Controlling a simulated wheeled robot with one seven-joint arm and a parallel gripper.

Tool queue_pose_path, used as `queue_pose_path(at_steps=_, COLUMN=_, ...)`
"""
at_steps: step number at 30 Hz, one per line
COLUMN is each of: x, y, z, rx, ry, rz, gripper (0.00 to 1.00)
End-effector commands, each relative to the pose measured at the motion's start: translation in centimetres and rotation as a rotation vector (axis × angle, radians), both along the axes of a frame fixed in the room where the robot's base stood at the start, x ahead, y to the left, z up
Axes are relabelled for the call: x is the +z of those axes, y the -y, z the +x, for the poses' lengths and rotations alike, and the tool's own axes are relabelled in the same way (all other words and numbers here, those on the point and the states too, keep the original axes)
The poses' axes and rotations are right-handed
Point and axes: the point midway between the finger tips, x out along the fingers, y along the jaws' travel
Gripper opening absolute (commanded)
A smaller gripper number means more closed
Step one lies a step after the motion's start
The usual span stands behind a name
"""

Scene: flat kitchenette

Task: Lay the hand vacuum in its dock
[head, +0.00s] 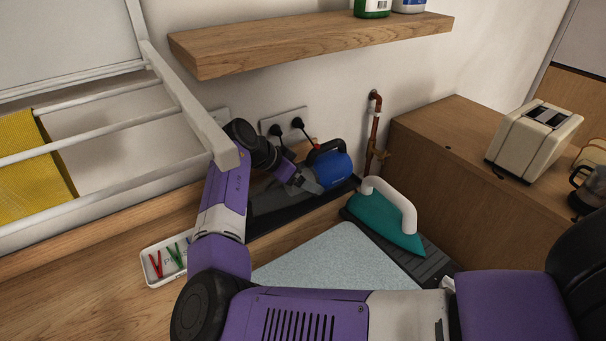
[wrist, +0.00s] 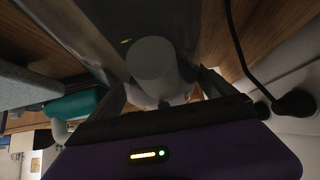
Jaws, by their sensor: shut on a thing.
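The hand vacuum (head: 336,169) has a blue body with a black handle and a dark grey front part pointing left. It lies along the back wall, over the long black dock (head: 298,222). My gripper (head: 312,186) reaches it from the left and is shut on it. In the wrist view my gripper (wrist: 162,98) has its fingers on either side of a grey rounded part of the hand vacuum (wrist: 156,62). My arm hides part of the dock, and I cannot tell whether the vacuum rests fully in it.
A teal iron (head: 385,222) stands on a dark rest right of the dock, beside a pale blue mat (head: 325,262). A white tray (head: 153,279) with pegs is at left. Plugs in a socket (head: 284,124), a copper pipe (head: 374,140) and a shelf (head: 300,42) are behind and above.

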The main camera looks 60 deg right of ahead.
Motion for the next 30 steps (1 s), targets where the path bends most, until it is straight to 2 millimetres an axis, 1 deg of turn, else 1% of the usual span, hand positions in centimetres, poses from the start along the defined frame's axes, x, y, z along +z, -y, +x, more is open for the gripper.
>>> queue_pose_path(at_steps=1, x=0.0, y=0.1, z=0.0, rx=0.000, ry=0.001, rz=-0.005, gripper=0.21)
queue_pose_path(at_steps=2, x=-0.2, y=0.0, z=0.0, rx=-0.001, ry=-0.001, rz=0.000, gripper=0.98)
queue_pose_path(at_steps=3, x=-0.1, y=0.0, z=0.0, rx=-0.001, ry=-0.001, rz=0.000, gripper=1.00)
queue_pose_path(at_steps=11, x=0.1, y=0.0, z=0.0, rx=0.000, ry=0.000, rz=0.000, gripper=1.00)
queue_pose_path(at_steps=14, x=0.4, y=-0.4, z=0.2, rx=0.001, ry=0.001, rz=0.000, gripper=1.00)
queue_pose_path(at_steps=17, x=1.4, y=-1.3, z=0.7, rx=0.001, ry=0.001, rz=-0.002, gripper=1.00)
queue_pose_path(at_steps=24, x=5.0, y=-4.4, z=2.2, rx=0.001, ry=0.002, rz=-0.002, gripper=1.00)
queue_pose_path(at_steps=30, x=7.4, y=-6.5, z=3.2, rx=0.001, ry=0.001, rz=0.000, gripper=1.00)
